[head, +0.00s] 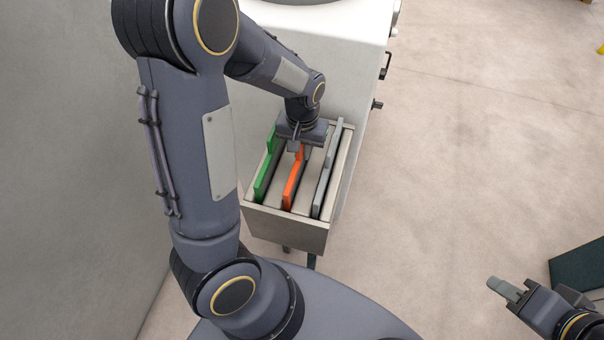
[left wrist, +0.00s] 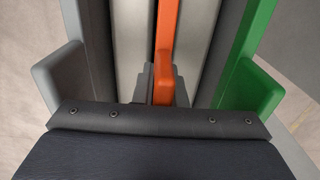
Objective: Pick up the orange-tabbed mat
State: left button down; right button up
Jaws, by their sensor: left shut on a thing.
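The orange-tabbed mat (head: 292,186) stands on edge in the middle of an open box, between a green one and a grey one. My left gripper (head: 300,148) reaches down over the box and is shut on the orange tab. In the left wrist view the orange tab (left wrist: 166,75) runs up between the two fingertips (left wrist: 164,88). The mat's lower part is hidden inside the box. My right gripper (head: 507,289) is at the lower right, over the floor, far from the box; whether its jaws are apart is unclear.
The green-tabbed mat (head: 263,178) stands to the left and the grey-tabbed mat (head: 322,186) to the right, both close to the gripper. The box (head: 285,234) has raised walls and adjoins a white machine (head: 345,55). Open floor (head: 470,150) lies to the right.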

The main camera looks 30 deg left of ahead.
pick_arm(q)
jog(key=shift+r, duration=0.1)
dwell(0.3)
notch_tip(320, 180, up, 28)
jog(key=p, duration=0.2)
dwell(0.5)
jog(key=shift+p, duration=0.3)
